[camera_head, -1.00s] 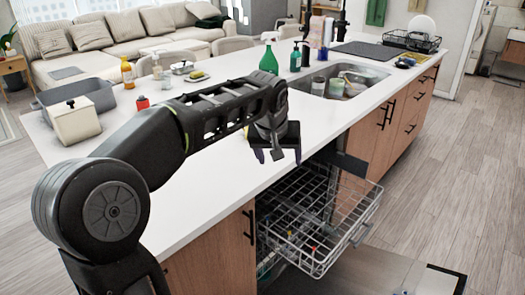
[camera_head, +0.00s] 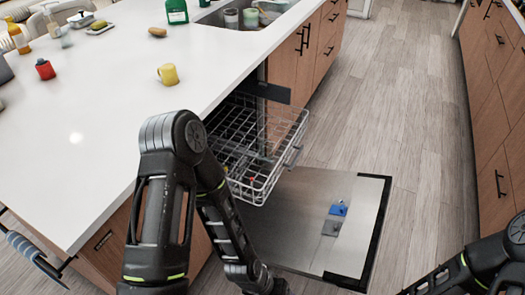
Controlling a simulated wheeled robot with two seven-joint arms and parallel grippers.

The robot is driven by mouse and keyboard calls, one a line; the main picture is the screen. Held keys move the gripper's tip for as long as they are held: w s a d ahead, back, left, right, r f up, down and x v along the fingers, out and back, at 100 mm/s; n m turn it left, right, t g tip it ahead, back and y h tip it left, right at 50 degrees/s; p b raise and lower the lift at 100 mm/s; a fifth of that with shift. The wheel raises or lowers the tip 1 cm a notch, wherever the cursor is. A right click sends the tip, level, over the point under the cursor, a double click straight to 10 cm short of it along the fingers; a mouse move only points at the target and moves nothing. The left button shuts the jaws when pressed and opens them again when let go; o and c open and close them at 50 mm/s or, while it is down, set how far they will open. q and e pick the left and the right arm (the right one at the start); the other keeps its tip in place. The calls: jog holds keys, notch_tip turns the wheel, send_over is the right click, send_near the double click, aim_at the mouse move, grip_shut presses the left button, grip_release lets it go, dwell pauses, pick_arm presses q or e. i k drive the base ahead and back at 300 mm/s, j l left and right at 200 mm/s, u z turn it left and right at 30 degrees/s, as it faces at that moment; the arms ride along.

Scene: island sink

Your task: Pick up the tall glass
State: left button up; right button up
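A clear glass (camera_head: 65,39) stands on the white counter at the upper left, close to a spray bottle; it is small and faint, and I cannot tell whether it is the tall glass. Two cups, one grey (camera_head: 231,17) and one pale (camera_head: 250,18), stand at the sink. My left arm bends down in front of the counter and the dishwasher, and its gripper is outside the picture. My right arm enters at the lower right, with its gripper also out of view.

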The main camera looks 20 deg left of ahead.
aim_at(265, 162)
jog(key=i+l+z, duration=0.25)
jog(key=i+l, duration=0.5)
jog(key=i, duration=0.25)
jog(key=i+l, duration=0.3)
jog(key=i, duration=0.2)
jog(key=i+l, duration=0.3)
jog(key=i, duration=0.25)
jog(key=i+u, duration=0.4)
jog(key=i+l+u, duration=0.15)
jog(key=u, duration=0.3)
jog(key=i+l+u, duration=0.6)
jog(key=u, duration=0.25)
jog(key=i+l+u, duration=0.2)
jog(key=l+u, duration=0.2)
jog(key=i+l+u, duration=0.15)
jog(key=l+u, duration=0.25)
jog(key=i+l+u, duration=0.1)
jog(key=l+u, duration=1.15)
